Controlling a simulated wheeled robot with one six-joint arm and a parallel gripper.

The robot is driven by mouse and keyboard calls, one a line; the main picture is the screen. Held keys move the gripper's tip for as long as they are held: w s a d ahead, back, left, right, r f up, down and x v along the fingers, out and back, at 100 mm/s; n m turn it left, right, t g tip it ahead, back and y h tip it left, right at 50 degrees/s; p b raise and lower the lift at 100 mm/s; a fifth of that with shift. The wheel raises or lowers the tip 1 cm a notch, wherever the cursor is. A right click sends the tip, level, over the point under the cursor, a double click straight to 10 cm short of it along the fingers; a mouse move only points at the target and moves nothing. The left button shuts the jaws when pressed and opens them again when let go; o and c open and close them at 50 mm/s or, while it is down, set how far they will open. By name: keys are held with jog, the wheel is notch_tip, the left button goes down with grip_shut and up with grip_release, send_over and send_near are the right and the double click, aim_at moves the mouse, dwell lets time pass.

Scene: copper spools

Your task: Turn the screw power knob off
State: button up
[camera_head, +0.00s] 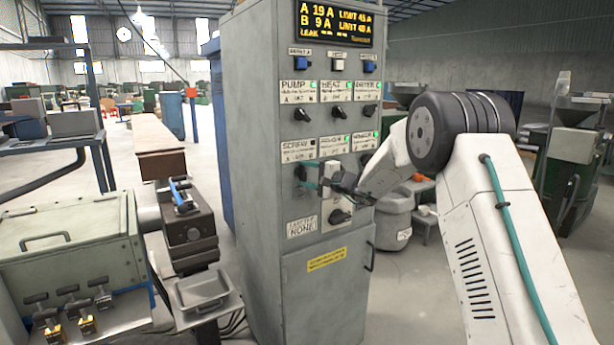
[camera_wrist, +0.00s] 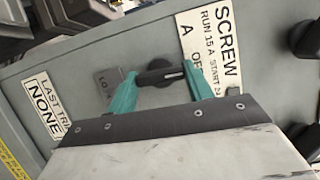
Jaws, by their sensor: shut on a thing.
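The grey control cabinet (camera_head: 252,130) stands in the middle of the head view. The screw power knob is black and sits below the SCREW label plate (camera_head: 298,150). In the wrist view the knob (camera_wrist: 159,72) lies between the two teal fingers of my gripper (camera_wrist: 159,86), which is shut on it. A pale line shows on the knob's bar, toward the SCREW plate. The plate's lower text is partly hidden by a finger. In the head view my gripper (camera_head: 305,181) reaches the cabinet front from the right and largely hides the knob.
Other black knobs sit close by: the PUMP knob (camera_head: 302,114) above and a larger knob (camera_head: 340,215) below right. A lit display (camera_head: 336,20) is at the top. A LAST TRIP NONE plate (camera_wrist: 44,108) is near the gripper. A grey bin (camera_head: 393,215) stands right of the cabinet.

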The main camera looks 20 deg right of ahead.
jog(key=shift+f+n, duration=0.1)
jog(key=shift+n, duration=0.3)
jog(key=o, duration=1)
jog(key=v, duration=0.8)
jog(key=shift+a, duration=0.1)
